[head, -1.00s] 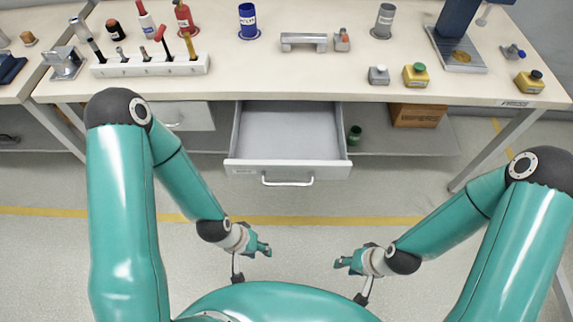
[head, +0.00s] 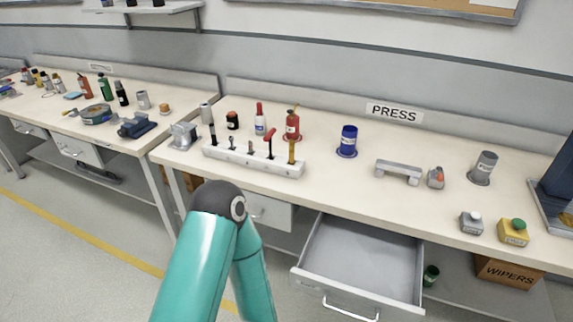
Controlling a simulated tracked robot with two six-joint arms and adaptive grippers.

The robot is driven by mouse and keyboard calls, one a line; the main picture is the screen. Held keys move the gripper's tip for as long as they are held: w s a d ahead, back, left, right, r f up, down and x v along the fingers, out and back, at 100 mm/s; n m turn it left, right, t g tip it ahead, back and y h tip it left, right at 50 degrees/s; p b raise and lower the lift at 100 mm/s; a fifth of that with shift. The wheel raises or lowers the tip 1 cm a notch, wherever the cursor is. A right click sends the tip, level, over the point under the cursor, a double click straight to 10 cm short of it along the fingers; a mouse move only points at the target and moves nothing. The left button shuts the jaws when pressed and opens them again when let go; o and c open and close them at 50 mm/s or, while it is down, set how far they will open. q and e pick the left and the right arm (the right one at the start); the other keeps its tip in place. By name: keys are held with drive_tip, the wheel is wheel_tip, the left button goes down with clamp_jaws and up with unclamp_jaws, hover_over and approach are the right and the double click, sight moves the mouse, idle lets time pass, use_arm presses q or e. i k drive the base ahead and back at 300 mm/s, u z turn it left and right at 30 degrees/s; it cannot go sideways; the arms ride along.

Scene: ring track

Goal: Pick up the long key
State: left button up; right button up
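No thing in view is marked as the long key. A white rack (head: 255,162) on the press bench holds several upright tools. Among them are a black-topped tool (head: 212,128), a red T-handled tool (head: 270,141) and a yellow-brown handled tool (head: 292,150); I cannot tell whether one of them is the long key. Small grey pieces also stand in the rack. My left arm rises in front of the bench, but its gripper is out of view. My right gripper is also out of view.
An open, empty-looking drawer (head: 360,262) juts out below the bench. Bottles, a red can (head: 292,126), a blue can (head: 347,141), a grey handle-shaped block (head: 398,171) and button boxes (head: 513,232) stand on the bench. A second bench (head: 60,122) stands left.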

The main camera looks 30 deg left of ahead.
sight(267, 137)
drive_tip(key=u, duration=0.45)
drive_tip(key=k, duration=1.15)
drive_tip(key=u, duration=1.2)
drive_tip(key=i, duration=2.75)
drive_tip(key=z, duration=0.85)
drive_tip(key=k, duration=0.85)
drive_tip(key=z, duration=0.1)
